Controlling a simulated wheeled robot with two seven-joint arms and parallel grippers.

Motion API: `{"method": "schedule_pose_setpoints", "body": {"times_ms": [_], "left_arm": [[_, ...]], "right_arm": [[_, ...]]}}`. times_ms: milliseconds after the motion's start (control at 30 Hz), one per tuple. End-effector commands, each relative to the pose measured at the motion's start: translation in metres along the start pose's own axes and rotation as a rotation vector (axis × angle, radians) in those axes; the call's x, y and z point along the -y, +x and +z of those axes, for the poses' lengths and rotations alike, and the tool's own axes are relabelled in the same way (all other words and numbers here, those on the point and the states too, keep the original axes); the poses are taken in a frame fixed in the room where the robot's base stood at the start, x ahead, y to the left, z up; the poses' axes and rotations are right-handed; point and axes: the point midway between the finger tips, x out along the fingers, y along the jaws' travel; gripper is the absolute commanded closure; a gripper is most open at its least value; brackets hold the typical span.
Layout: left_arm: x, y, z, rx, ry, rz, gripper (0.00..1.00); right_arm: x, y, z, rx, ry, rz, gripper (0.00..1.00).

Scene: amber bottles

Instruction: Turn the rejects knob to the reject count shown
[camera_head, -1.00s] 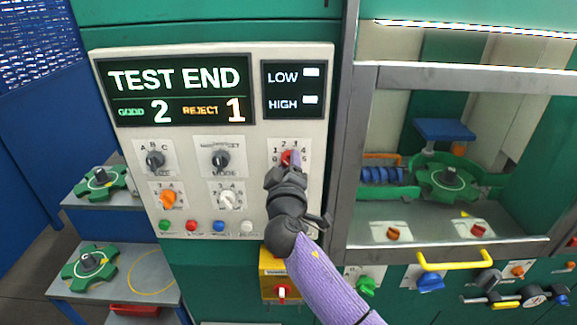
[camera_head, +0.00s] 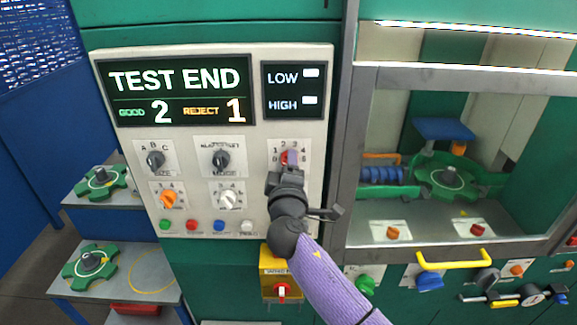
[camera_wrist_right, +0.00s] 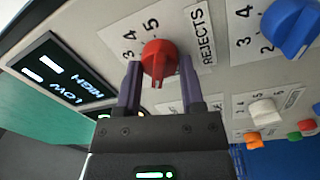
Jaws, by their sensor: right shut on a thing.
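The rejects knob is red and shows in the wrist view (camera_wrist_right: 160,60) and, partly covered, in the head view (camera_head: 284,158). My right gripper (camera_head: 289,162) is at it from below, with its two purple fingers (camera_wrist_right: 161,85) on either side of the knob, shut on it. In the wrist view the knob's ridge points down toward the gripper body. The numbers 3, 4 and 5 show there; the lower numbers are hidden. The display (camera_head: 182,92) reads TEST END, GOOD 2, REJECT 1. My left gripper is not in view.
The panel also has a black size knob (camera_head: 155,159), a black mode knob (camera_head: 220,159), an orange knob (camera_head: 168,199), a white knob (camera_head: 228,199) and a row of buttons. A grey window frame (camera_head: 351,150) stands close to the right of my arm.

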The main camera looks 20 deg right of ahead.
Motion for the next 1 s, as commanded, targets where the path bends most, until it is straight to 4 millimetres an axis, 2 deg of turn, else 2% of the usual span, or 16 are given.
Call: {"method": "schedule_pose_setpoints", "body": {"times_ms": [133, 167, 300, 567, 667, 767, 1000], "left_arm": [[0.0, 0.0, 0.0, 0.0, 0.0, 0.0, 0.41], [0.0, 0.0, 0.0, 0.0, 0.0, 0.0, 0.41], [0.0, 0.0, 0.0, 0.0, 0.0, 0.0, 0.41], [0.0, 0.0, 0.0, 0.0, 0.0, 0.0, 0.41], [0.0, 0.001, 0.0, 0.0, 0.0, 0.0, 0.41], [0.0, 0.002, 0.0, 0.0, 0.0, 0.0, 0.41], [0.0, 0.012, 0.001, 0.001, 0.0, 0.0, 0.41]], "right_arm": [[0.001, 0.0, 0.0, 0.0, 0.0, -0.002, 1.0], [0.001, 0.0, 0.0, 0.0, 0.0, -0.002, 0.44], [0.001, 0.0, 0.0, 0.0, 0.001, -0.001, 0.15], [0.0, 0.0, 0.0, 0.0, 0.001, -0.001, 0.15], [0.001, -0.007, 0.0, -0.001, 0.003, -0.001, 0.15], [0.002, -0.026, 0.0, -0.001, 0.003, -0.002, 0.15], [0.003, -0.083, 0.001, -0.001, 0.004, -0.003, 0.15]]}}
